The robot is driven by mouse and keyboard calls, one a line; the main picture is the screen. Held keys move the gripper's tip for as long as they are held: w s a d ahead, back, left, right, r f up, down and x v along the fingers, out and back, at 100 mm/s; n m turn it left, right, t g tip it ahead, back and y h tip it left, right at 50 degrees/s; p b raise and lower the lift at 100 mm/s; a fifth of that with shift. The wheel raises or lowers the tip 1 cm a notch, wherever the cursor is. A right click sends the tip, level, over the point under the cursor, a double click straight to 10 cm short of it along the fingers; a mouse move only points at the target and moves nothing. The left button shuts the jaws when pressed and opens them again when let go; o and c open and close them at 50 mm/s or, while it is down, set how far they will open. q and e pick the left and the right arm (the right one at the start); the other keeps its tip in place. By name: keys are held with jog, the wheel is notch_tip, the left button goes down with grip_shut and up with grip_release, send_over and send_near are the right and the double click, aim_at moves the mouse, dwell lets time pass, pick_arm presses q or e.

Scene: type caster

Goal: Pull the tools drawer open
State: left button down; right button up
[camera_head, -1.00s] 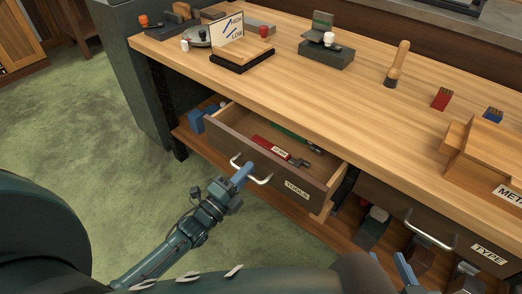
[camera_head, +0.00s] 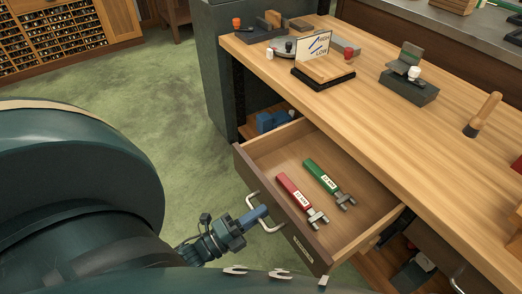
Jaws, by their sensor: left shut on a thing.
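The tools drawer (camera_head: 272,152) is pulled well out of the workbench, and its inside shows. Two tools lie in it, one with a red handle (camera_head: 293,188) and one with a green handle (camera_head: 321,177), both with metal heads and white labels. The drawer front has a metal bow handle (camera_head: 273,228) and a small label seen at a steep angle. My left gripper (camera_head: 256,214) is shut on the handle, in front of the drawer. My right gripper is not in view.
The wooden bench top (camera_head: 400,130) carries a sign stand (camera_head: 322,76), a dark block with a white knob (camera_head: 409,90) and a wooden-handled tool (camera_head: 482,115). A blue object (camera_head: 272,121) sits on the lower shelf. Green floor lies open at the left.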

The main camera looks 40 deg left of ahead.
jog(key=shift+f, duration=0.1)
pick_arm(q)
jog(key=c, duration=1.6)
grip_release()
jog(key=shift+o, duration=0.2)
jog(key=v, duration=1.3)
jog(key=shift+b, duration=0.4)
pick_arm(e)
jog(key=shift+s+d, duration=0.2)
pick_arm(q)
jog(key=shift+s, duration=0.1)
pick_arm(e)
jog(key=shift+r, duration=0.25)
